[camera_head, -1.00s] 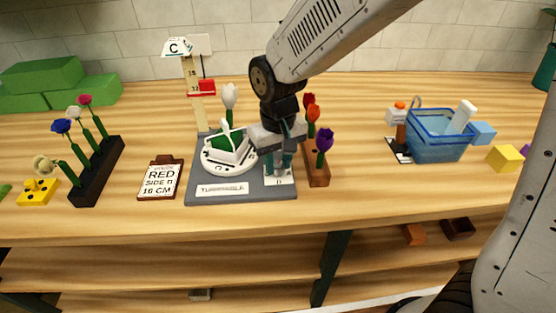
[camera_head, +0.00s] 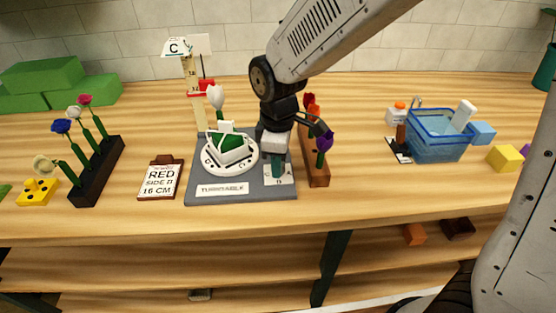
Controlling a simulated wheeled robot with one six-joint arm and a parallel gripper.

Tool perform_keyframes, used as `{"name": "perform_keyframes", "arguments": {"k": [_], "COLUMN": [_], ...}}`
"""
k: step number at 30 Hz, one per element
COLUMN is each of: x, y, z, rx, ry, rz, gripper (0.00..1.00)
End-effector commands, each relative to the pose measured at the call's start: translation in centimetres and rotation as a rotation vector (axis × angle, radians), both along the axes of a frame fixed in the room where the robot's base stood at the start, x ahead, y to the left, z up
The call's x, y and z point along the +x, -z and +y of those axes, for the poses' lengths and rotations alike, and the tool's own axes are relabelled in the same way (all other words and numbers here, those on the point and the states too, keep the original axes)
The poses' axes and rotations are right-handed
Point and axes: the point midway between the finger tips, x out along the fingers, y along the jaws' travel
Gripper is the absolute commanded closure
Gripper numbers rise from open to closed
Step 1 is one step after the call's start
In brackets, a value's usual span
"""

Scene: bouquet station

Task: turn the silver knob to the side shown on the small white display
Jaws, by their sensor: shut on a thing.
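My gripper (camera_head: 276,168) points down at the right side of the grey turntable base (camera_head: 235,192). It is shut on the silver knob, which the fingers hide almost wholly. A small white plate (camera_head: 281,182) with a dark mark lies just in front of the fingers; the mark is too small to read surely. Left of the gripper, the white round turntable (camera_head: 229,168) carries a white holder with a green block (camera_head: 232,144). A white tulip (camera_head: 216,97) stands up from it. A clipboard card (camera_head: 160,181) reads RED, SIDE and a small sign, 16 CM.
A ruler post (camera_head: 195,80) with a red slider and a card marked C stands behind the turntable. A wooden rack (camera_head: 318,176) with red, orange and purple tulips is close right of my gripper. A black flower rack (camera_head: 95,175) stands left; a blue basket (camera_head: 437,146) stands right.

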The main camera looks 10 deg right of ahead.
Motion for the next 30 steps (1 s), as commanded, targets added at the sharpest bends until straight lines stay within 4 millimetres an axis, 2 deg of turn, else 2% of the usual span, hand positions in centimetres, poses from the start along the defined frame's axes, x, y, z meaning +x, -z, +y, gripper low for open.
{"name": "perform_keyframes", "arguments": {"k": [21,30], "x": [0.14,0.14], "y": [-0.14,-0.14], "z": [0.08,0.08], "rx": [0.001,0.001], "ry": [-0.671,-0.887], "rz": [-0.005,-0.005], "gripper": [0.94,0.94]}}
